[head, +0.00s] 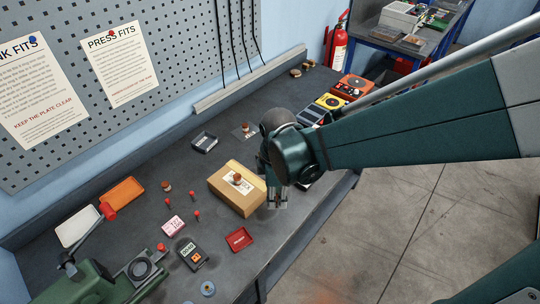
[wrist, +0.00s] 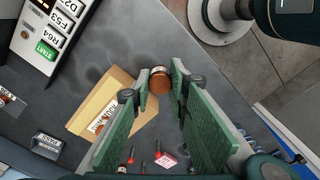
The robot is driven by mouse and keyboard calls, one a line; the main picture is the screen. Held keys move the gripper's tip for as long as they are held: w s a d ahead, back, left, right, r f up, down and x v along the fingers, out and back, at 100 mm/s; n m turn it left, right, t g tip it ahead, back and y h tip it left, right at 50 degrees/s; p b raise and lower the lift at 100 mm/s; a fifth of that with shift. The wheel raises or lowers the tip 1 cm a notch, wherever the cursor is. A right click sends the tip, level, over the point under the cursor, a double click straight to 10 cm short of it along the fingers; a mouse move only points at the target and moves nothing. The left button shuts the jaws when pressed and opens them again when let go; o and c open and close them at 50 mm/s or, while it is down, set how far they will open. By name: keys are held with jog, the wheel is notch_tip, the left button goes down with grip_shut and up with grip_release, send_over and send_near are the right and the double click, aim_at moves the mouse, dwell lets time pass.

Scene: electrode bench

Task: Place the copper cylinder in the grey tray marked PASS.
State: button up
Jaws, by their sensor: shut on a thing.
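My gripper (head: 278,204) is over the bench beside the right end of the cardboard box, pointing down. In the wrist view my gripper (wrist: 159,84) is shut on a copper cylinder (wrist: 160,82), held between the fingertips. The fingers mostly hide this cylinder in the head view. The dark grey tray (head: 204,142) lies behind and left of the box, well away from my gripper. It also shows in the wrist view (wrist: 47,144) at lower left, with a label that seems to read PASS. It looks empty.
Another copper-coloured piece (head: 238,178) is on the cardboard box (head: 228,196), between my gripper and the grey tray. Another stands on a marked plate (head: 245,129). A red tray (head: 239,239), red pegs (head: 197,215) and a meter (head: 191,254) are in front. An orange tray (head: 122,193) lies left.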

jog(key=w+a+r+n, duration=0.1)
jog(key=w+a+n, duration=0.1)
jog(key=w+a, duration=0.35)
jog(key=w+a+r+n+p, duration=0.1)
jog(key=w+a+n, duration=0.15)
jog(key=w, duration=0.65)
jog(key=w+a+r+n, duration=0.1)
jog(key=w+a, duration=0.4)
jog(key=w, duration=0.2)
jog(key=n+p, duration=0.2)
jog(key=n, duration=0.4)
send_over(205, 144)
notch_tip(205, 144, down, 2)
jog(key=shift+f, duration=0.15)
jog(key=shift+f, duration=0.1)
jog(key=shift+f, duration=3.05)
jog(key=shift+f, duration=0.1)
jog(key=shift+f, duration=1.75)
jog(key=shift+f, duration=0.15)
